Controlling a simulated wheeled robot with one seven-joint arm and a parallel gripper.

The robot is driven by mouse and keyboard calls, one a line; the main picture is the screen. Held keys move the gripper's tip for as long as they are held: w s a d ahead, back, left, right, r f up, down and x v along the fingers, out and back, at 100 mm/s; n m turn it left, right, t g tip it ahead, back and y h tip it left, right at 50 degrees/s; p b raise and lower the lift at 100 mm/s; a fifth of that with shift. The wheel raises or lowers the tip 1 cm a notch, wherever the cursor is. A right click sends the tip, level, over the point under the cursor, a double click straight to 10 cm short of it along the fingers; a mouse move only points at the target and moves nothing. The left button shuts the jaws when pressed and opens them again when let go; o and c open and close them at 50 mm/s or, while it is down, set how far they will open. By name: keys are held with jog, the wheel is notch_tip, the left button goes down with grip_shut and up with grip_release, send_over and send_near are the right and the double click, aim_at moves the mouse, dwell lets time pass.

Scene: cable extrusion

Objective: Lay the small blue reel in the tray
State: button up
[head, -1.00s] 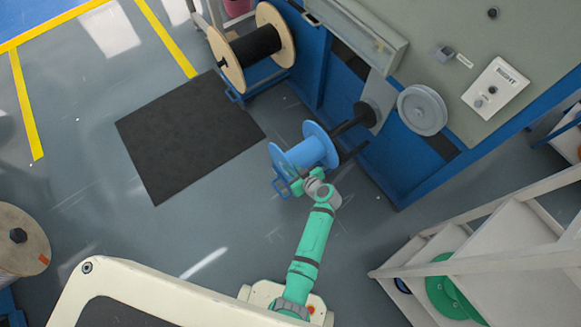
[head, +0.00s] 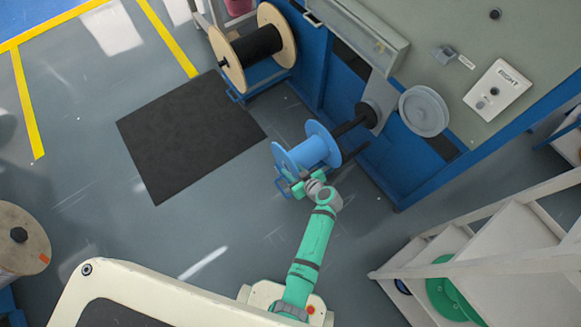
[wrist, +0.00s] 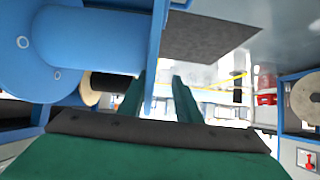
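The small blue reel (head: 308,152) has two round flanges and a bare blue barrel. It is at the outer end of the dark machine shaft (head: 350,125); I cannot tell if the shaft passes inside it. My gripper (head: 290,185) is at the reel's near lower side in the head view. In the wrist view, my two green fingers (wrist: 160,95) stand apart on either side of a blue flange edge (wrist: 155,55), with a gap showing at the right finger. The reel's barrel (wrist: 85,40) is on the left there. I cannot pick out the tray with certainty.
A dark mat (head: 190,135) lies on open floor left of the reel. A wooden reel with black cable (head: 255,45) stands by the machine (head: 440,60). White shelves (head: 510,245) with a green reel (head: 450,290) are at right. Another wooden reel (head: 20,240) is at left.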

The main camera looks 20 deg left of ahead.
jog(key=v, duration=1)
jog(key=s+d+r+m+t+h, duration=0.1)
jog(key=s+d+m+t+h, duration=0.15)
jog(key=s, duration=0.55)
jog(key=s+d+m+t+h, duration=0.1)
jog(key=s+d+m+h, duration=0.3)
jog(key=s, duration=0.4)
jog(key=s+r+m+t, duration=0.1)
jog(key=s+r, duration=0.2)
jog(key=r, duration=0.5)
jog(key=s+r+m+t+h, duration=0.1)
jog(key=s+r, duration=0.3)
jog(key=r, duration=0.4)
jog(key=s+r+m+t+h, duration=0.1)
jog(key=s+r+m+t, duration=0.1)
jog(key=r, duration=0.6)
jog(key=shift+s+a+r+t, duration=0.25)
jog(key=shift+s+t, duration=0.4)
jog(key=shift+s, duration=0.35)
